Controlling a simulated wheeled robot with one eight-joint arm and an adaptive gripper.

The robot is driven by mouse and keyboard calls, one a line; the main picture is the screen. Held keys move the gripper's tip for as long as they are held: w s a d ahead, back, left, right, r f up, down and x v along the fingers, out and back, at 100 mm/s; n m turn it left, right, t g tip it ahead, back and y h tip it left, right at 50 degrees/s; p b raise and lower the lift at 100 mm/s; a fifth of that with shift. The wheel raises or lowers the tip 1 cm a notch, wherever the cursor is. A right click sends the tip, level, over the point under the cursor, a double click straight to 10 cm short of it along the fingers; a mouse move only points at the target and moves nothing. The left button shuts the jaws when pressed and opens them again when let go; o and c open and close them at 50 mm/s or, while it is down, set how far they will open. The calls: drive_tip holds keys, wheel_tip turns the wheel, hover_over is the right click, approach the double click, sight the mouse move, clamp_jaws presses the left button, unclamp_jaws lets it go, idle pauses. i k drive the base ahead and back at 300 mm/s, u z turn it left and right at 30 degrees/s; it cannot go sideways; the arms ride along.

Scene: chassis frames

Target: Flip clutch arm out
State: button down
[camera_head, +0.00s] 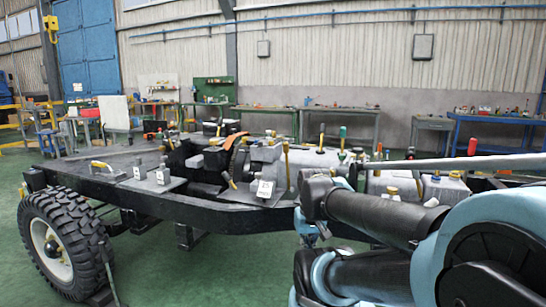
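The chassis frame (225,217) stands across the middle of the view, with many levers and housings on it. I cannot tell for sure which part is the clutch arm. An upright lever with a yellow top (286,165) rises near the middle, beside a white tag (265,189). A curved dark part with an orange strip (235,141) is left of it. My light blue and black arm fills the lower right and hides part of the chassis. A small light blue part of my arm's end (309,228) hangs before the chassis side; its fingers are not clear.
A large black wheel (62,243) is at the chassis's left end. A yellow handle (103,166) and grey blocks sit on its left deck. Workbenches line the back wall. The green floor at front centre is clear.

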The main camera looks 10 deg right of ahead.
sight(286, 148)
drive_tip(key=u, duration=2.2)
drive_tip(key=k, duration=0.85)
drive_tip(key=z, duration=1.4)
drive_tip(key=i, duration=1)
